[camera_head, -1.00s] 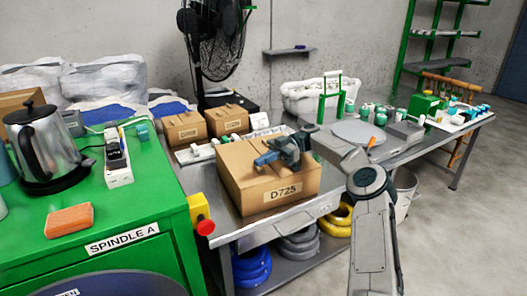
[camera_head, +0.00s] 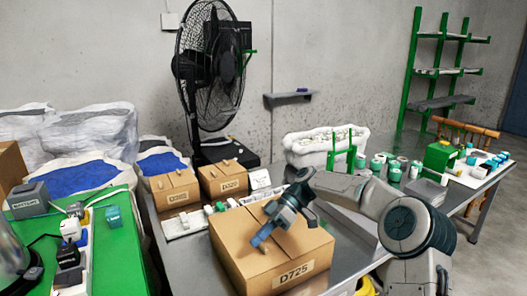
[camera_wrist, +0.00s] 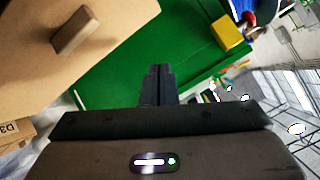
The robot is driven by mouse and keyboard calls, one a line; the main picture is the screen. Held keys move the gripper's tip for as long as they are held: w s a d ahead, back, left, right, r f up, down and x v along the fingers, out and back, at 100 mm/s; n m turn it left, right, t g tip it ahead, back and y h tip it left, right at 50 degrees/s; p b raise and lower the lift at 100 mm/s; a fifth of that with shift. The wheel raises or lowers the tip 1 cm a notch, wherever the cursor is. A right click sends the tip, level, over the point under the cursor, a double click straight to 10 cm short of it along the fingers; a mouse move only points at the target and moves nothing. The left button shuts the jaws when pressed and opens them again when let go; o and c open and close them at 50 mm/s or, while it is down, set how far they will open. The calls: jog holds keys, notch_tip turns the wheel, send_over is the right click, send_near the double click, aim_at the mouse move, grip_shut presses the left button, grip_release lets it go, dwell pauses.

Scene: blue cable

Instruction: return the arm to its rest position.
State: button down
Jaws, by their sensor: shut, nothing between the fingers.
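My gripper (camera_head: 258,240) is at the end of my arm, over the cardboard box marked D725 (camera_head: 228,248) on the grey metal table in the head view. Its jaws are shut and empty. In the wrist view the dark fingers (camera_wrist: 158,85) are together, with nothing between them. Whether the gripper touches the box cannot be told. My arm reaches in from the lower right and bends over the table, hiding part of it.
Two smaller boxes (camera_head: 175,189) (camera_head: 223,178) stand behind the big box. A black fan (camera_head: 212,65) stands behind them. A white bin (camera_head: 325,146) and several bottles line the table's back and right.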

jog(key=s+r+m+t+h+p, duration=0.1)
jog(key=s+r+m+h, duration=0.15)
jog(key=s, duration=0.45)
jog(key=s+r+m+t+h+p, duration=0.2)
jog(key=s+r, duration=0.1)
jog(key=s, duration=0.3)
jog(key=s+d+r+m+t+h+p, duration=0.2)
jog(key=s+d+m+t+p, duration=0.1)
jog(key=s+d+m, duration=0.4)
jog(key=s+d+r+m+t+h+p, duration=0.3)
jog(key=s+d+m, duration=0.4)
jog(key=s+d, duration=0.2)
jog(key=shift+s, duration=1.15)
jog(key=shift+s+r, duration=0.1)
